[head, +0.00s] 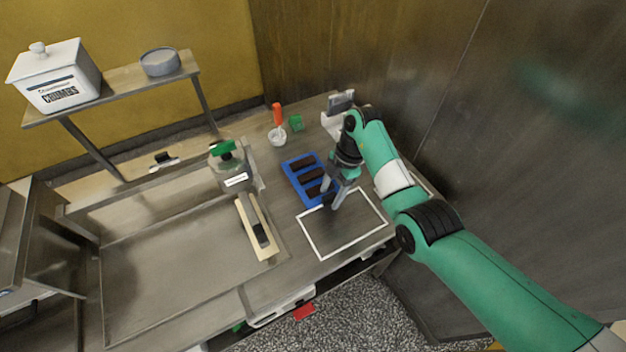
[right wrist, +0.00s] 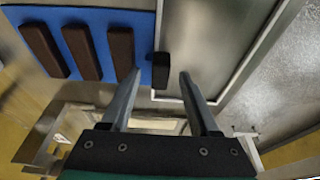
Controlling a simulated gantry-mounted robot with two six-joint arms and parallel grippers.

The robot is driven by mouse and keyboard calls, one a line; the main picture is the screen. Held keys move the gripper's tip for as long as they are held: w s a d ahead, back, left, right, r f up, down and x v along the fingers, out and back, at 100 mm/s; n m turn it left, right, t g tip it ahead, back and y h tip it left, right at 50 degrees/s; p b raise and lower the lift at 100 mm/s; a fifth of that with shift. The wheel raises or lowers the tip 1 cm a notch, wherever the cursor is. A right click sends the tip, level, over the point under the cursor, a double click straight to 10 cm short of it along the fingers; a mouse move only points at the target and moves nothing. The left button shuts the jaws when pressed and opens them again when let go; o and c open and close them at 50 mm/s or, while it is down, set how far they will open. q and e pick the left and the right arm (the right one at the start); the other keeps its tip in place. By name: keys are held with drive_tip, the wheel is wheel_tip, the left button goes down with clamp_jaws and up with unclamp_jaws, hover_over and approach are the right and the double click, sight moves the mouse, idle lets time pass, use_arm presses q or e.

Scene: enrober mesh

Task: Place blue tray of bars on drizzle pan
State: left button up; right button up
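The blue tray (head: 288,170) lies on the steel table with dark brown bars in it. It also shows at the upper left of the right wrist view (right wrist: 88,18). A flat, white-edged rectangle (head: 316,247) lies just in front of it; it may be the drizzle pan, but I cannot be sure. My right gripper (head: 333,196) is at the tray's near right end. In the right wrist view (right wrist: 158,92) its fingers are apart, with a small dark block (right wrist: 160,72) at the tray's edge between them. I cannot tell if the fingers touch it. My left gripper is out of view.
A green-lidded jar (head: 232,172) and a pale board (head: 247,221) with a dark-handled tool stand left of the tray. A white cup (head: 277,137) with an orange-handled tool is behind it. A shelf at upper left holds a white crumbs box (head: 58,78) and grey tin (head: 160,63).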

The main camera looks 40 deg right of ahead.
clamp_jaws()
idle(1.2)
